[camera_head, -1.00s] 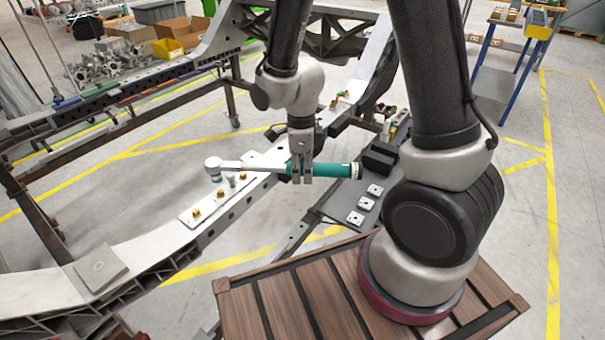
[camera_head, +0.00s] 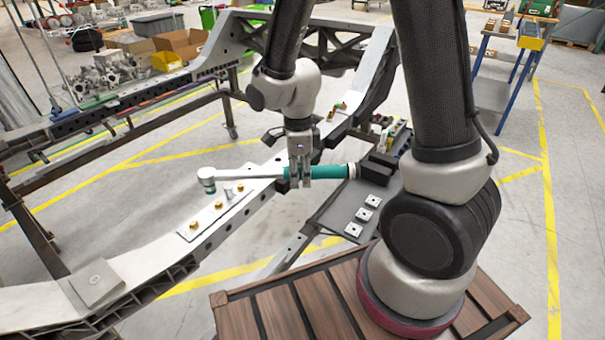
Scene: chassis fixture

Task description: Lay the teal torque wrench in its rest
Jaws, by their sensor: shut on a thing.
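The teal torque wrench (camera_head: 328,172) lies across my gripper (camera_head: 300,182), which is shut on its teal handle near the shaft. Its silver shaft points left, and its round head (camera_head: 207,180) hangs over the bolted plate on the grey rail. The handle's pale end is at the right, close in the picture to a black block (camera_head: 379,168) on the dark side tray (camera_head: 335,217). That block may be part of the rest; I cannot tell for sure, nor whether the wrench touches it.
The grey chassis rail (camera_head: 150,252) runs diagonally below the wrench, with a plate (camera_head: 212,214) carrying brass bolts and an upright pin. Several small square plates (camera_head: 363,214) lie on the side tray. Small bottles (camera_head: 387,135) stand behind the black block.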

